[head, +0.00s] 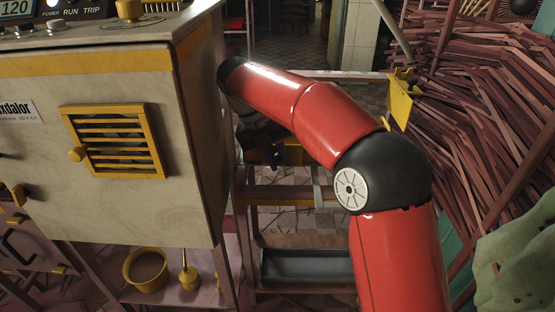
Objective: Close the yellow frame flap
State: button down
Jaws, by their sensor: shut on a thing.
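My gripper (273,154) is the dark shape at the end of my red arm, just right of the grey cabinet's side. It points down and is shut on a yellow part (258,156), which seems to be the yellow frame flap. Only a small piece of this part shows beside the dark fingers. The cabinet edge and my gripper hide much of it, so its angle and hinge cannot be told.
The grey cabinet (140,210) with a yellow louvred vent (115,107) fills the left. A yellow bowl (145,268) stands below it. A low frame with a grey tray (305,266) stands under my arm. Reddish sticks (480,120) and a yellow plate (399,103) are at right.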

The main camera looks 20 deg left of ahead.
dwell(0.4)
jog(key=c, duration=1.3)
grip_release()
jog(key=shift+w, duration=0.1)
jog(key=shift+r, duration=0.1)
